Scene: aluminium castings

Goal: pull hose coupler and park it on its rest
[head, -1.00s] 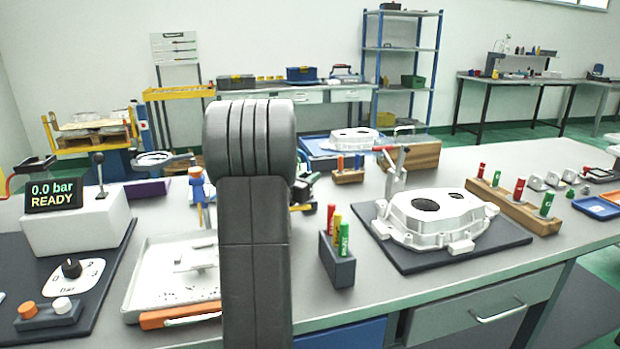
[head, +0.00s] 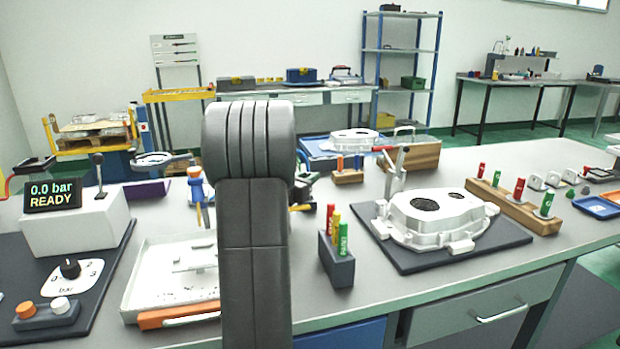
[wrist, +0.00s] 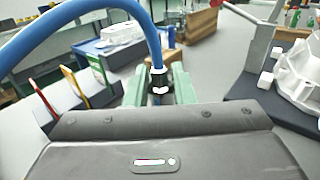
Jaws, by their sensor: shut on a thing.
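In the wrist view the green fingers of my gripper (wrist: 166,88) are shut on the hose coupler (wrist: 158,80), a dark and silver fitting. The coupler is upright between the fingers. A thick blue hose (wrist: 85,15) rises from it and arcs to the left. Its lower end is hidden behind the gripper body, so I cannot tell what it touches. In the head view my own arm hides the gripper and most of what it holds. I cannot identify the coupler's rest for certain.
A white casting (head: 440,215) lies on a dark mat (head: 405,262) at right, beside a red-handled clamp (head: 395,170). A white tray (head: 135,285) stands left. The display (head: 53,195) reads 0.0 bar READY.

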